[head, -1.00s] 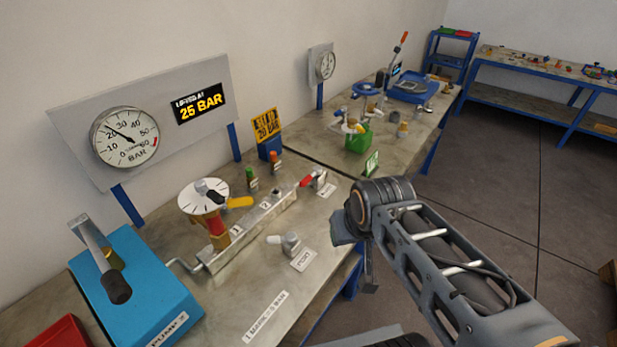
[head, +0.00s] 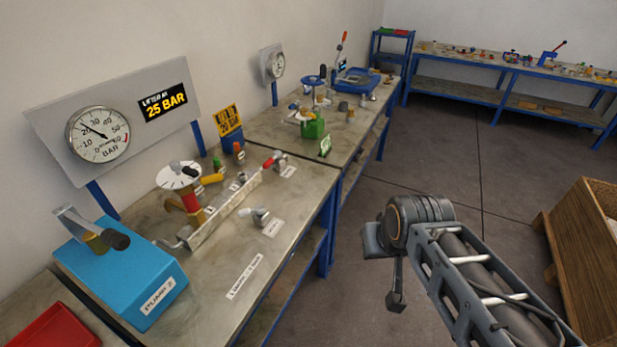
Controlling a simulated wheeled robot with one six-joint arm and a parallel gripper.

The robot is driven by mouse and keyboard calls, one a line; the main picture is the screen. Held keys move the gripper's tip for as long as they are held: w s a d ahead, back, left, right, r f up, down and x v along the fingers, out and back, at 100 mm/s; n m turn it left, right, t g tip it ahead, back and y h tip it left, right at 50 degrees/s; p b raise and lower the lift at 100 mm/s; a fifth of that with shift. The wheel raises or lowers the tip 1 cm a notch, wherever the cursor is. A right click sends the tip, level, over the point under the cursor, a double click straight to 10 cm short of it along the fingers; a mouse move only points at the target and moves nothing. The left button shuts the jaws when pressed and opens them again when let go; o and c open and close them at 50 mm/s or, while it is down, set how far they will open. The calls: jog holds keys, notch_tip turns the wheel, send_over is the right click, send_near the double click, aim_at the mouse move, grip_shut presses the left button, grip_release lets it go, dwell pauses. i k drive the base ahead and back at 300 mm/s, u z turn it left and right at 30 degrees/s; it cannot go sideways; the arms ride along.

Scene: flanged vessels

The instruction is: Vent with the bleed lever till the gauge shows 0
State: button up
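The round gauge (head: 98,134) on the grey panel has its needle between 20 and 30, not at 0. A small grey lever fitting (head: 260,216) stands on the bench in front, by a small label. I cannot tell which lever is the bleed. My gripper (head: 385,268) is off the bench's right edge, over the floor, apart from all levers; its finger opening is hidden.
A blue pump box (head: 125,275) with a lever and a red tray (head: 55,330) are at the near left. A display (head: 163,103) reads 25 BAR. A second bench continues behind with a green block (head: 313,129). A wooden crate (head: 585,245) stands right. The floor between is clear.

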aim_at(271, 161)
jog(key=u, duration=1.25)
jog(key=k, duration=0.15)
jog(key=z, duration=2.05)
jog(key=i, duration=0.9)
jog(key=u, duration=1.2)
jog(key=i, duration=0.85)
jog(key=u, duration=0.95)
